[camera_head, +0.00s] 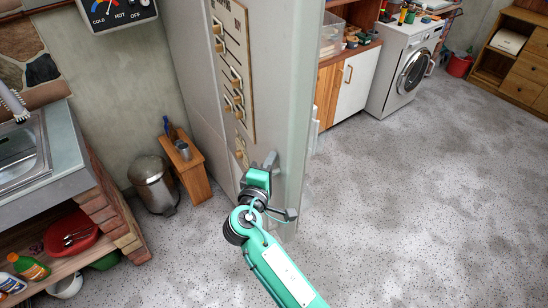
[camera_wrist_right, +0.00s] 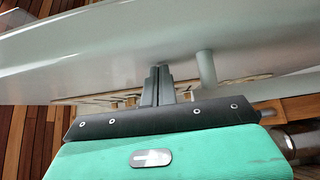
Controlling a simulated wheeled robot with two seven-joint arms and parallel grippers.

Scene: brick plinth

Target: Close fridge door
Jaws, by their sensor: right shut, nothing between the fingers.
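The fridge door (camera_head: 295,90) is a tall pale grey-green panel standing in the middle of the head view, seen close and at a steep angle. How far it stands open cannot be told. My right gripper (camera_head: 270,160) is at the lower part of the door, with its fingers shut and empty. In the right wrist view the shut fingers (camera_wrist_right: 158,78) point at the pale door surface (camera_wrist_right: 130,40), right against or very near it. A short grey post, perhaps part of a handle (camera_wrist_right: 206,68), is just right of the fingers. My left gripper is not in view.
A panel with several hooks or switches (camera_head: 232,60) is on the pale face. A steel bin (camera_head: 154,185) and a small wooden stand (camera_head: 188,170) are at left, near a brick-sided sink unit (camera_head: 115,215). A washing machine (camera_head: 405,75) stands behind. Speckled floor at right is clear.

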